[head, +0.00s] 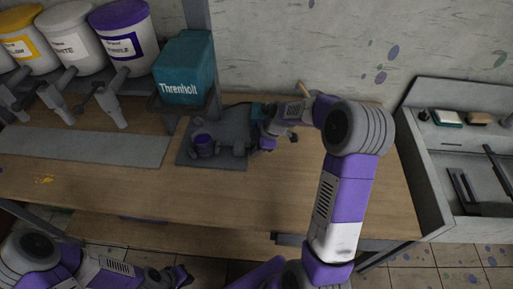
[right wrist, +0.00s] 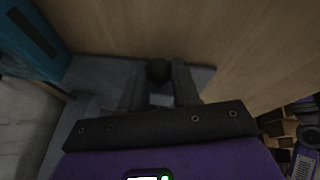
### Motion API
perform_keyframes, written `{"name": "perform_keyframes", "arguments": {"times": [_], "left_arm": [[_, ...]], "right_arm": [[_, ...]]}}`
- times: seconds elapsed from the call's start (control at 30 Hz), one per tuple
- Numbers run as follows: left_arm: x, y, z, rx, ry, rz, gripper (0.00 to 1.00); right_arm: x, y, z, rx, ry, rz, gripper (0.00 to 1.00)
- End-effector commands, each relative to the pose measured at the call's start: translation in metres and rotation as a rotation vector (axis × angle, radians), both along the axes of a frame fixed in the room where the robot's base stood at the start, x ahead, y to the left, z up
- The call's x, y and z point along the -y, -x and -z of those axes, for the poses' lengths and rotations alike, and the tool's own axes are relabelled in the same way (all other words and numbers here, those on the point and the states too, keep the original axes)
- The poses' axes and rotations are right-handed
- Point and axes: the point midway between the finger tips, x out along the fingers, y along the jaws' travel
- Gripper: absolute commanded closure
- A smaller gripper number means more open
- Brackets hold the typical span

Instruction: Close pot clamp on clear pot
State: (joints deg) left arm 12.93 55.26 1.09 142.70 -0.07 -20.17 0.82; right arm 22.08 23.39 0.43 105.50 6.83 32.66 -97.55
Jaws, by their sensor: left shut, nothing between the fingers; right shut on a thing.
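A dark grey machine base (head: 182,158) stands on the wooden table beneath the teal Threnholt box. A small round pot (head: 203,145) with purple inside sits at its left; I cannot tell whether this is the clear pot. My right gripper (head: 266,146) is at the base's right side. In the right wrist view, my right gripper (right wrist: 158,88) is shut on a dark round knob (right wrist: 158,70), apparently a handle of the clamp. The clamp's jaws and their contact with the pot are not clear. My left gripper (head: 184,276) is shut and empty, low at the table's front.
Several paint buckets, including a purple-labelled one (head: 121,40), line the back left above dark nozzles. A grey mat (head: 85,147) lies at left. A sink unit (head: 465,150) is at right. The front table strip (head: 130,195) is mostly clear.

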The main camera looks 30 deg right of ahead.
Motion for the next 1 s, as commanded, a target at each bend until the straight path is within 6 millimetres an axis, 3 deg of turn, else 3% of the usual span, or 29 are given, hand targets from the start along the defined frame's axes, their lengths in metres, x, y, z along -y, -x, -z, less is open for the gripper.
{"name": "perform_keyframes", "arguments": {"times": [0.23, 0.27, 0.43, 0.77, 1.0], "left_arm": [[0.001, 0.0, 0.0, 0.001, 0.001, 0.001, 1.0], [0.001, 0.0, 0.0, 0.001, 0.001, 0.001, 1.0], [0.0, 0.0, 0.0, 0.001, 0.001, 0.001, 1.0], [0.0, 0.0, -0.001, 0.001, 0.001, 0.001, 1.0], [0.0, 0.0, -0.007, 0.001, 0.001, 0.001, 1.0]], "right_arm": [[0.0, 0.0, 0.0, 0.001, -0.001, 0.002, 1.0], [0.0, 0.0, 0.0, 0.0, 0.0, 0.002, 0.68], [-0.001, 0.0, 0.0, 0.0, -0.001, 0.001, 0.44], [0.001, 0.001, -0.005, 0.001, -0.001, 0.0, 0.44], [0.011, 0.012, -0.04, 0.004, 0.0, 0.003, 0.44]]}}
